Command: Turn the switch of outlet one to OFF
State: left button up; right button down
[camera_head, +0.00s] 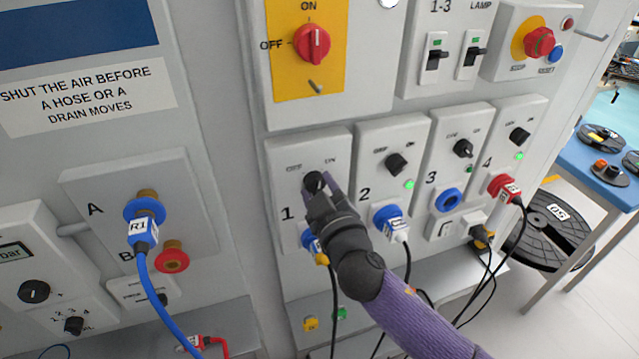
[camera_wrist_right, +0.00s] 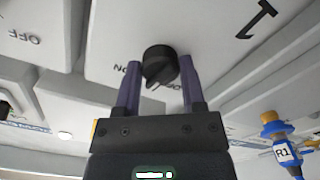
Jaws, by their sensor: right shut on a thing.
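The outlet one panel (camera_head: 285,150) carries a large "1" and a black rotary switch (camera_head: 315,181) under OFF and ON labels. My right gripper (camera_head: 323,188) reaches up to it from the lower right and is shut on this switch. In the right wrist view the black switch (camera_wrist_right: 159,66) sits between the two purple fingertips of my right gripper (camera_wrist_right: 160,72). Fingers partly cover its labels, and I cannot tell its exact setting. Any lamp of outlet one is hidden behind the gripper. My left gripper is not in view.
Plugs and hanging cables sit below and beside my right arm. A red main switch (camera_head: 312,44) is above. A blue hose (camera_head: 150,285) hangs at the left.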

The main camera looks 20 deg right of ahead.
jog(key=n+p, duration=0.1)
jog(key=n, duration=0.3)
jog(key=shift+r+n+p, duration=0.15)
jog(key=shift+n+p, duration=0.15)
jog(key=shift+p, duration=0.05)
jog(key=n+p, duration=0.1)
jog(key=n, duration=0.3)
jog(key=shift+n+p, duration=0.35)
jog(key=shift+n, duration=0.95)
jog(key=shift+c, duration=1.2)
grip_release()
jog(key=shift+o, duration=0.3)
